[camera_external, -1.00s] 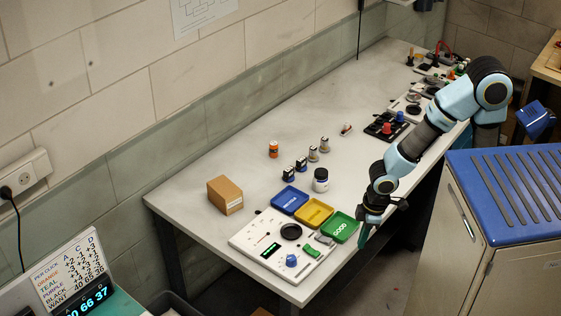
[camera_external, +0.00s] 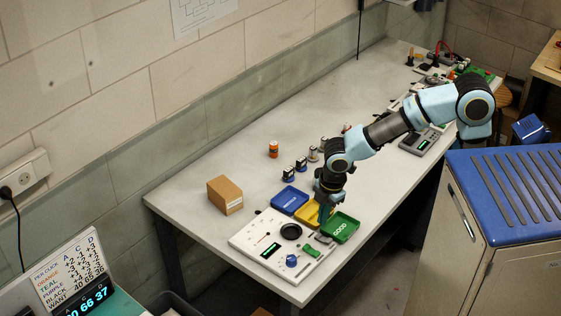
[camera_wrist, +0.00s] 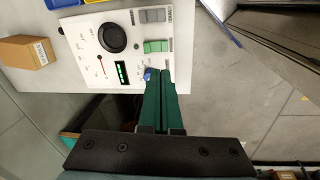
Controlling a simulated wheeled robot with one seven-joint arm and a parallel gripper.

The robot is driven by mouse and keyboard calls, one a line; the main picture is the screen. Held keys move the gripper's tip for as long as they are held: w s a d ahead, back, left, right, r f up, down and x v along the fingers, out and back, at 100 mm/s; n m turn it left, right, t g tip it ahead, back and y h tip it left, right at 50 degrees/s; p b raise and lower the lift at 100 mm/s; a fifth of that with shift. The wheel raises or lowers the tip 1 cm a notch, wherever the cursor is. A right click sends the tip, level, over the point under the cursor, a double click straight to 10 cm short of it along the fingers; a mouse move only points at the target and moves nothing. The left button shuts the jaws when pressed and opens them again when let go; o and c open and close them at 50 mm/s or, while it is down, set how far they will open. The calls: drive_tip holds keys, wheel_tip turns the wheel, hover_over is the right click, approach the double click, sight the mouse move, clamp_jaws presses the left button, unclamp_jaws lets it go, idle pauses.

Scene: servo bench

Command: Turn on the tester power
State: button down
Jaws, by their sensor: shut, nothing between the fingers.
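The tester is a white panel (camera_external: 250,238) on the near end of the bench. It carries a black round disc (camera_external: 291,231), a lit green display (camera_external: 270,250), a blue knob (camera_external: 291,260), a green switch (camera_external: 312,251) and a grey switch (camera_external: 324,238). My gripper (camera_external: 324,222) is shut and empty, pointing down by the yellow and green trays, near the tester's right end. In the wrist view the green switch (camera_wrist: 156,46) and grey switch (camera_wrist: 152,15) lie beyond my fingertips (camera_wrist: 162,72), which partly hide the blue knob (camera_wrist: 148,76). I cannot tell contact.
Blue (camera_external: 290,200), yellow (camera_external: 307,212) and green (camera_external: 342,228) trays stand behind the tester. A cardboard box (camera_external: 225,195) is to the left. Several small cylindrical parts and an orange one (camera_external: 273,149) stand farther back. The blue-topped cabinet (camera_external: 510,200) is to the right.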

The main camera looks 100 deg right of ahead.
sight(307, 245)
drive_tip(key=shift+w+d+r+n, duration=0.85)
drive_tip(key=shift+w+n, duration=0.05)
drive_tip(key=shift+n, duration=0.1)
drive_tip(key=f, duration=0.4)
drive_tip(key=w+d+f, duration=0.1)
drive_tip(key=f, duration=0.4)
drive_tip(key=f+p, duration=0.1)
drive_tip(key=f, duration=0.4)
drive_tip(key=shift+w+d, duration=0.2)
drive_tip(key=shift+d+r+p, duration=0.1)
drive_tip(key=shift+p, duration=0.65)
drive_tip(key=shift+f+g, duration=0.25)
drive_tip(key=shift+g, duration=0.05)
